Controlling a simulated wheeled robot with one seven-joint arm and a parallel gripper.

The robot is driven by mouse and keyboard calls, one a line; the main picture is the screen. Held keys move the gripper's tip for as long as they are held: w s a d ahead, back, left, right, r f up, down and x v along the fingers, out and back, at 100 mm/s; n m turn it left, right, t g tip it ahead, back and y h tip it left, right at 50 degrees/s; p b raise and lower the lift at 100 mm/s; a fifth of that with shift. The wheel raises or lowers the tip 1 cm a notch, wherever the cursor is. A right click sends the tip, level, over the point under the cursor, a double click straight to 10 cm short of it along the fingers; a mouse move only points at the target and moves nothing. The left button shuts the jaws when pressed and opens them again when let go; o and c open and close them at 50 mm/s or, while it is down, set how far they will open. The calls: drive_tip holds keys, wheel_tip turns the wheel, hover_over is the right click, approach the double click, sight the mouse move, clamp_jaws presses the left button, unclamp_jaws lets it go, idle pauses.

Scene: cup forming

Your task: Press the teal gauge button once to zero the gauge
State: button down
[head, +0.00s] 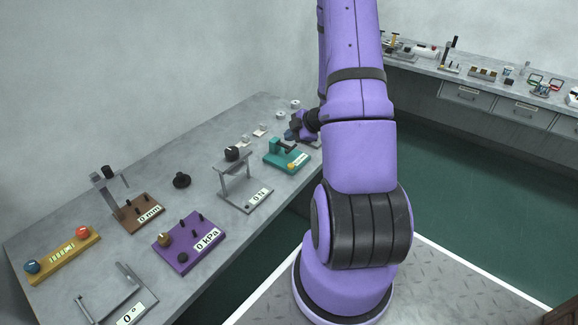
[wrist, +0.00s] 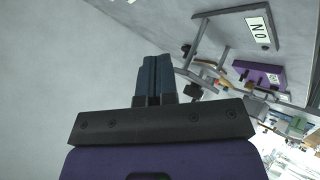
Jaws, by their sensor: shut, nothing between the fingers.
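The teal gauge (head: 272,157) stands on the grey bench in the head view, left of my arm. It has a teal base, a dark arm-like part on top and a small pale yellowish patch at its front. I cannot make out the teal gauge in the wrist view.
A grey frame gauge reading 0 N (head: 232,190), a purple 0 kPa gauge (head: 178,258), a brown 0 mm gauge (head: 130,222) and a black knob (head: 181,180) share the bench. Small pale pieces lie behind the teal gauge. The grey frame also shows in the wrist view (wrist: 192,43).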

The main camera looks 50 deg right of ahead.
sight(291, 166)
drive_tip(key=shift+s+f, duration=0.1)
drive_tip(key=shift+f, duration=0.05)
drive_tip(key=shift+f, duration=4.4)
drive_tip(key=shift+f, duration=0.2)
drive_tip(key=shift+f, duration=0.2)
drive_tip(key=shift+f, duration=0.5)
drive_tip(key=shift+r, duration=0.95)
drive_tip(key=shift+r, duration=2.5)
